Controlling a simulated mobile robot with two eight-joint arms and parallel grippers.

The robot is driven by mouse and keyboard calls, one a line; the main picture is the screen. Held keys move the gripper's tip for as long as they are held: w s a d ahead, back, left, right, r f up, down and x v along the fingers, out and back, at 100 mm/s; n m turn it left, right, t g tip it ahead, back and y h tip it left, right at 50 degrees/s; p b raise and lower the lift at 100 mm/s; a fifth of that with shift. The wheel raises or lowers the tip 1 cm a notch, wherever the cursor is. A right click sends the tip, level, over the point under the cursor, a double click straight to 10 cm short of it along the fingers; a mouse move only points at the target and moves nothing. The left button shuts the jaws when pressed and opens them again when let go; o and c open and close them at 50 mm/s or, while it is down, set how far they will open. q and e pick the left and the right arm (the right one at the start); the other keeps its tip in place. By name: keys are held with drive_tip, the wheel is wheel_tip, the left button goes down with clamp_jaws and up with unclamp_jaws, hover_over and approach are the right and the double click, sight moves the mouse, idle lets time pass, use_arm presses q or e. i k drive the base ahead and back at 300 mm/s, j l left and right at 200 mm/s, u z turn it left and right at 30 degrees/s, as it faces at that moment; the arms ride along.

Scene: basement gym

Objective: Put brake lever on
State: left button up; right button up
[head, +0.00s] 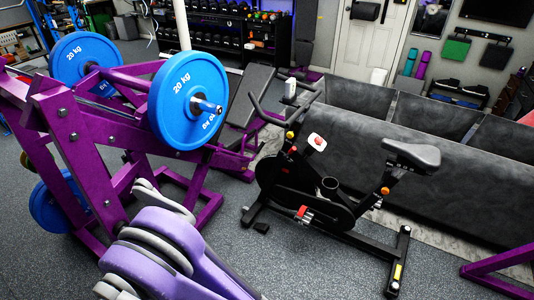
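A black exercise bike (300,188) stands upright on the grey floor in the middle of the head view, with its handlebars to the left and its saddle (412,154) to the right. A small white part with a red mark (317,142) sits on the upper frame between handlebars and saddle. It may be the brake lever, but it is too small to tell its type or position. A red part (302,212) shows low on the frame near the pedal area.
A purple weight machine with blue 20 kg plates (188,100) fills the left. Dark grey partitions (420,165) stand behind the bike. A purple frame (500,262) juts in at lower right. Grey floor (300,265) is clear in front of the bike.

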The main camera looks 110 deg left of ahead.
sight(293, 149)
drive_tip(key=u, duration=3.4)
drive_tip(key=i+u, duration=0.25)
drive_tip(key=i, duration=2)
drive_tip(key=i+j, duration=0.1)
drive_tip(key=j, duration=0.2)
drive_tip(key=i+j, duration=0.15)
drive_tip(key=j, duration=0.1)
